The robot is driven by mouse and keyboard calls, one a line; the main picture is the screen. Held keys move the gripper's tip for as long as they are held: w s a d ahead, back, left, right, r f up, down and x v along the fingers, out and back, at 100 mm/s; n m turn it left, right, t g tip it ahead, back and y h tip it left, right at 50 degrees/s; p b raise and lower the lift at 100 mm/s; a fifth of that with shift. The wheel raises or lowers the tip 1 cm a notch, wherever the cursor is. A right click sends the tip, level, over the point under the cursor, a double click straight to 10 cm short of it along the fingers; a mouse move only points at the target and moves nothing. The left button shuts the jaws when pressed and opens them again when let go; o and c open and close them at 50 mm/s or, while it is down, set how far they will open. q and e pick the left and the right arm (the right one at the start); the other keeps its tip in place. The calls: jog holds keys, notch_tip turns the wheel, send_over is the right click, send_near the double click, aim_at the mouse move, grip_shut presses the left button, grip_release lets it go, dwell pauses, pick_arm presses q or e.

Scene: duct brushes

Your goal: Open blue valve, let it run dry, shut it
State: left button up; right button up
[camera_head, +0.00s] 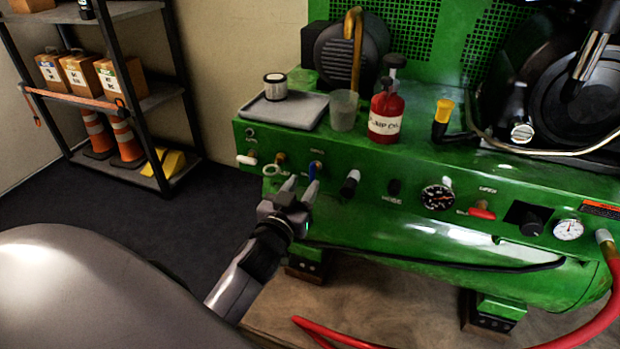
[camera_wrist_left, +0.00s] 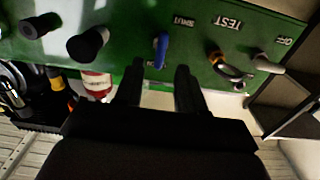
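The blue valve (camera_head: 317,167) is a small blue lever on the front panel of the green machine (camera_head: 365,215). In the left wrist view the blue lever (camera_wrist_left: 161,50) stands just beyond the fingertips, in line with the gap between them. My left gripper (camera_head: 300,188) is in front of the panel, just below the blue valve. Its two fingers are apart with nothing between them; it also shows in the left wrist view (camera_wrist_left: 159,78). I cannot see any fluid at the valve. My right gripper is not in view.
A yellow-ringed valve (camera_head: 274,169) and a white lever (camera_head: 246,160) sit left of the blue valve; a black knob (camera_head: 350,183) sits right. A red bottle (camera_head: 385,115), clear cup (camera_head: 343,110) and grey tray (camera_head: 284,109) stand on top. A red hose (camera_head: 590,325) lies lower right.

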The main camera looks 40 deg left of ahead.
aim_at(311, 173)
pick_arm(q)
jog(key=shift+b+x, duration=0.35)
jog(key=shift+x, duration=2.1)
grip_shut()
